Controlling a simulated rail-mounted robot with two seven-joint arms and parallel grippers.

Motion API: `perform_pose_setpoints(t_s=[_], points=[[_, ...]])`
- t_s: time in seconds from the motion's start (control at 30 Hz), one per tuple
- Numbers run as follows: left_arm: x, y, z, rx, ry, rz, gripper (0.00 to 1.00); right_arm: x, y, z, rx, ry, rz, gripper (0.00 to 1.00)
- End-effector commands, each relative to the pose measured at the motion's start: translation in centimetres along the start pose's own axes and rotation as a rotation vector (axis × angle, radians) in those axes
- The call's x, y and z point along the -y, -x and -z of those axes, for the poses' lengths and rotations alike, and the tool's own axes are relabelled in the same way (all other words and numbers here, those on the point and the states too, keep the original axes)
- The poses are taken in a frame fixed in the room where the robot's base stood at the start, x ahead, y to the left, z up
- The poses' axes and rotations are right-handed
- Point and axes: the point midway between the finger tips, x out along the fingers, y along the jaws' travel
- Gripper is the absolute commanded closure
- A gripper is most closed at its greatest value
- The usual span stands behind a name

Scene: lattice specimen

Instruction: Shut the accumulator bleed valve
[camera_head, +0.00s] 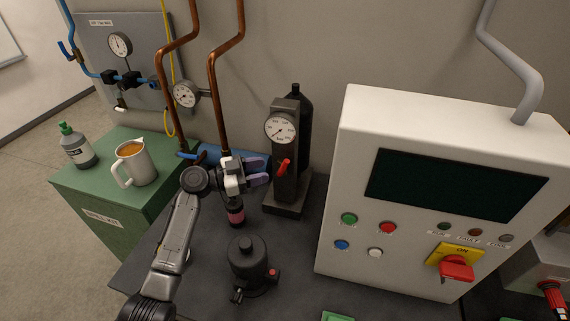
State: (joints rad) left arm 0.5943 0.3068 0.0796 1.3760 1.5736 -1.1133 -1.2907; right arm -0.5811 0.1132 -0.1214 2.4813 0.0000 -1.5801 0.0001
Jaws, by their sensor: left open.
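The accumulator (303,115) is a black bottle behind a dark upright block with a round white gauge (280,128). A small red lever (284,167), which looks like the bleed valve handle, sits on the front of the block and slants. My left gripper (267,172) is open, its two purple-grey fingers pointing right towards the lever. In the picture the fingertips are just left of the lever with a small gap. I cannot tell whether they are level with it in depth. My right gripper is out of view.
A white control cabinet (350,190) with buttons and a red rotary switch (457,269) stands to the right. A black canister (248,262) stands on the dark bench in front. Copper pipes (217,90) rise behind my left gripper. A mug (137,165) and bottle (77,147) sit on a green cabinet.

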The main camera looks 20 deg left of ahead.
Motion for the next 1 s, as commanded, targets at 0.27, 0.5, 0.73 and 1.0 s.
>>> perform_pose_setpoints(t_s=[0.27, 0.5, 0.73, 1.0], points=[[-0.1, -4.7, 0.1, 0.000, 0.002, -0.003, 0.57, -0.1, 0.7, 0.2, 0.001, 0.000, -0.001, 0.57], [-0.1, -6.8, 0.0, 0.001, 0.002, -0.001, 0.57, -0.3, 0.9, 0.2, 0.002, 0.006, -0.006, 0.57], [-0.1, -7.3, 0.0, 0.001, 0.001, -0.002, 0.57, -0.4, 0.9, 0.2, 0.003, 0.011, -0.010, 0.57], [-0.1, -7.3, 0.0, 0.001, 0.001, -0.001, 0.62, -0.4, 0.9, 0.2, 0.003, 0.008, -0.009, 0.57]])
